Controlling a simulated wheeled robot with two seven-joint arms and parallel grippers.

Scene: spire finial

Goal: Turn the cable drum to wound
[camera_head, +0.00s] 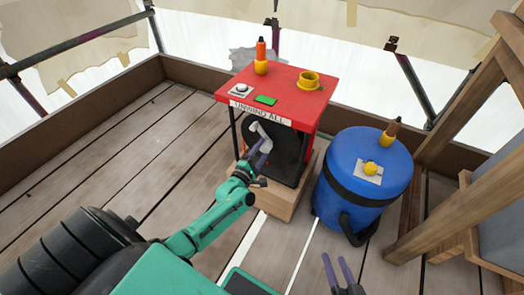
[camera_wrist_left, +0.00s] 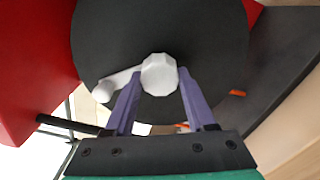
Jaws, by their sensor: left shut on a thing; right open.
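The cable drum (camera_head: 283,142) is a dark round disc upright in the open front of a red-topped stand, below a label reading "UNWIND ALL". It fills the left wrist view (camera_wrist_left: 205,35). A white crank with a faceted hub (camera_wrist_left: 159,74) sits at its middle, and its arm runs to a rounded knob (camera_wrist_left: 103,91) at the left. My left gripper (camera_head: 262,148) is at the drum face, its purple fingers closed on either side of the hub. My right gripper (camera_head: 338,268) is open and empty at the lower edge, away from the drum.
The red stand top (camera_head: 295,95) holds an orange-tipped item (camera_head: 261,57), a yellow ring (camera_head: 309,80), a green block (camera_head: 265,100) and a button plate (camera_head: 241,90). A blue barrel (camera_head: 345,185) stands close at right, beside wooden framing (camera_head: 440,190). Plank floor lies clear at left.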

